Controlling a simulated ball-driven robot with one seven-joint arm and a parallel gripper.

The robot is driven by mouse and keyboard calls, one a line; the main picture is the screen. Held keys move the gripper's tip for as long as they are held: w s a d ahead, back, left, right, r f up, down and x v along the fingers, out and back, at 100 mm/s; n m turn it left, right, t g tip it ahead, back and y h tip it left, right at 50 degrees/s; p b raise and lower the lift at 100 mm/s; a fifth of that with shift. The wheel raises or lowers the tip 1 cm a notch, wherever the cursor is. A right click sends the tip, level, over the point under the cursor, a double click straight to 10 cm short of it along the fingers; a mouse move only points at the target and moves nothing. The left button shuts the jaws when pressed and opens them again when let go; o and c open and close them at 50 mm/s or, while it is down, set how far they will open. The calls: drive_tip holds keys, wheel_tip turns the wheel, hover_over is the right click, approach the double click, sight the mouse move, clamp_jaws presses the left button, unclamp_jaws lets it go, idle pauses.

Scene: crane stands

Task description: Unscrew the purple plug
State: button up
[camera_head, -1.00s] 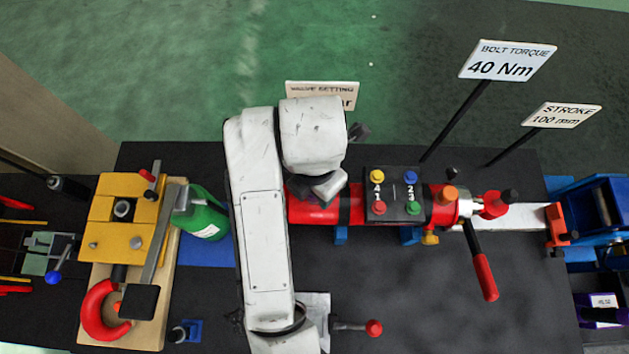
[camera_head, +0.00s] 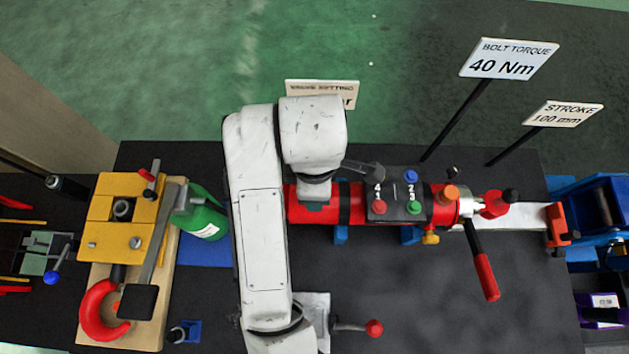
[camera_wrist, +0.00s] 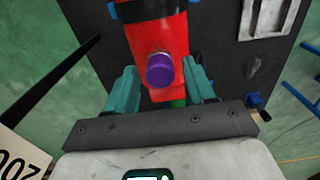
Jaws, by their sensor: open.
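The purple plug (camera_wrist: 160,70) is a short round knob on the side of the red cylinder (camera_wrist: 163,35) in the wrist view. My gripper (camera_wrist: 163,76) has its two teal fingers spread, one on each side of the plug, with visible gaps between them and it. The fingers appear open and empty; whether they reach the plug's depth I cannot tell. In the head view my gripper (camera_head: 315,204) is over the left end of the red cylinder (camera_head: 298,207). My arm and wrist hide the plug there.
A black block (camera_head: 400,209) with coloured knobs sits on the cylinder, right of my gripper. A red-handled lever (camera_head: 484,275) sticks out further right. A green bottle (camera_head: 204,217) and a yellow clamp block (camera_head: 123,208) stand left. Sign plates (camera_head: 509,58) rise behind.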

drive_tip(key=m+b, duration=0.1)
drive_tip(key=m, duration=0.4)
drive_tip(key=shift+f, duration=0.1)
drive_tip(key=m+b, duration=0.1)
drive_tip(key=m, duration=0.3)
drive_tip(key=m+b, duration=0.1)
drive_tip(key=m, duration=0.3)
drive_tip(key=shift+m+b, duration=0.5)
drive_tip(key=shift+m, duration=0.4)
drive_tip(key=m+b, duration=0.1)
drive_tip(key=m, duration=0.2)
clamp_jaws()
